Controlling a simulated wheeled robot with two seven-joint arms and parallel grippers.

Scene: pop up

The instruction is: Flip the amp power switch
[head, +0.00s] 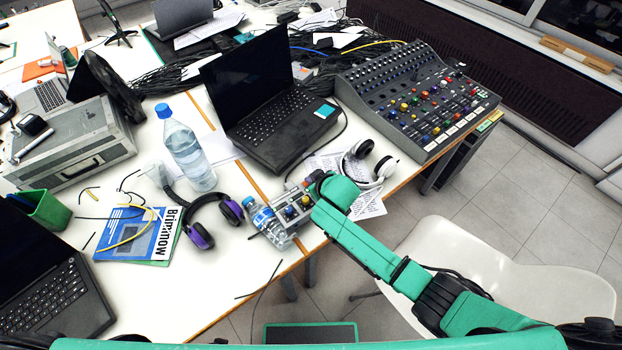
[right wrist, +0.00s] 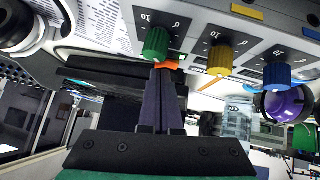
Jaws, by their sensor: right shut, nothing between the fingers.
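The amp (head: 296,207) is a small grey box with coloured knobs near the table's front edge. In the right wrist view its panel (right wrist: 200,45) appears upside down, with a green knob (right wrist: 156,42), a yellow knob (right wrist: 219,60) and a blue knob (right wrist: 277,75). A small orange part (right wrist: 170,65), perhaps the power switch, shows at my fingertips beside the green knob. My right gripper (right wrist: 166,72) is shut and empty, close to the panel; I cannot tell whether it touches. In the head view my right gripper (head: 313,186) is at the amp's right end. My left gripper is not in view.
White headphones (head: 369,163) and paper lie just behind my right gripper. A laptop (head: 268,112), a mixer (head: 425,100) and a tall bottle (head: 187,150) stand farther back. A white chair (head: 480,265) is at the right.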

